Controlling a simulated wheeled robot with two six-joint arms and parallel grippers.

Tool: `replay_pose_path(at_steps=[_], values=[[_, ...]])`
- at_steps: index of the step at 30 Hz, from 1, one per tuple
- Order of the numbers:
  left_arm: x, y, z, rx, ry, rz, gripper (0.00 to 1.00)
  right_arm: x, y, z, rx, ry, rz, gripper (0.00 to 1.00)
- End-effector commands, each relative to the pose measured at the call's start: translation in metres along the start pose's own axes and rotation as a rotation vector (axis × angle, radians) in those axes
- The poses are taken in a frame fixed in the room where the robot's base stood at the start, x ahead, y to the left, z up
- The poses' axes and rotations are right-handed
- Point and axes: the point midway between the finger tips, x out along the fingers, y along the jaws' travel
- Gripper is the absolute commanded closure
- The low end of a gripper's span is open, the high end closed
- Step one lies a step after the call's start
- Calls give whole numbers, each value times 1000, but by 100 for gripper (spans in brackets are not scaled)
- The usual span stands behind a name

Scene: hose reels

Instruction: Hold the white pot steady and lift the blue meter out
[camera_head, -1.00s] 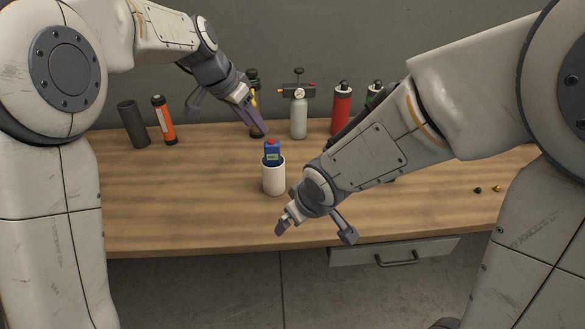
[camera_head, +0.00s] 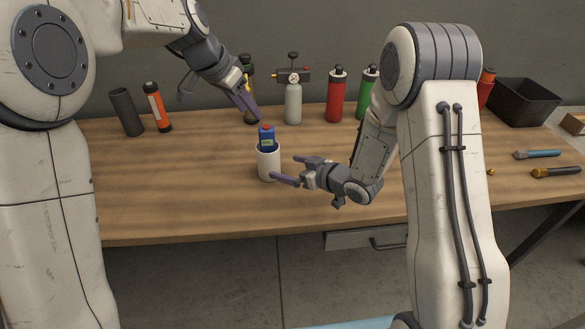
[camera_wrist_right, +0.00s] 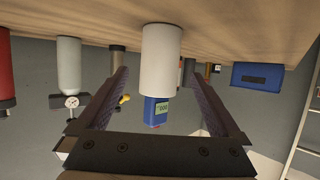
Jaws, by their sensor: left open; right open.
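The white pot (camera_head: 268,164) stands upright near the middle of the table. The blue meter (camera_head: 266,139) sits upright in it, its red-topped upper part and screen above the rim and its lower part hidden. My right gripper (camera_head: 285,169) is open and empty just right of the pot, fingers pointing toward it. In the right wrist view the picture is inverted; the pot (camera_wrist_right: 161,60) and meter (camera_wrist_right: 156,110) appear between the open fingers, and contact cannot be told. My left gripper (camera_head: 220,109) is open and empty, above and left of the pot.
Behind are a grey bottle with a gauge (camera_head: 293,102), a red bottle (camera_head: 336,97) and a green bottle (camera_head: 367,92). A dark cylinder (camera_head: 126,112) and orange tube (camera_head: 157,108) stand left. A black bin (camera_head: 527,102) is at right. The table's front left is clear.

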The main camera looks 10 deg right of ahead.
Motion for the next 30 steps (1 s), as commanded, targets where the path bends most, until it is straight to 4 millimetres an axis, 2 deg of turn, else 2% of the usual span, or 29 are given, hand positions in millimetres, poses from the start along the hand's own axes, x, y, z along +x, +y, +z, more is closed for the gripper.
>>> replay_pose_path(at_steps=[6,13,18,27,28,30], values=[[0,0,0,0,0,0,50,40,-2,1,-2,-2,-3,0],[0,0,0,0,0,0,50,75,-1,1,-1,-1,-1,0],[0,0,0,0,0,0,50,88,-1,1,-1,-3,1,0],[0,0,0,0,0,0,50,90,-1,0,-1,-2,2,0],[0,0,0,0,0,0,50,90,-1,0,-1,-2,2,4],[0,0,0,0,0,0,50,90,-1,0,-1,-2,2,31]])
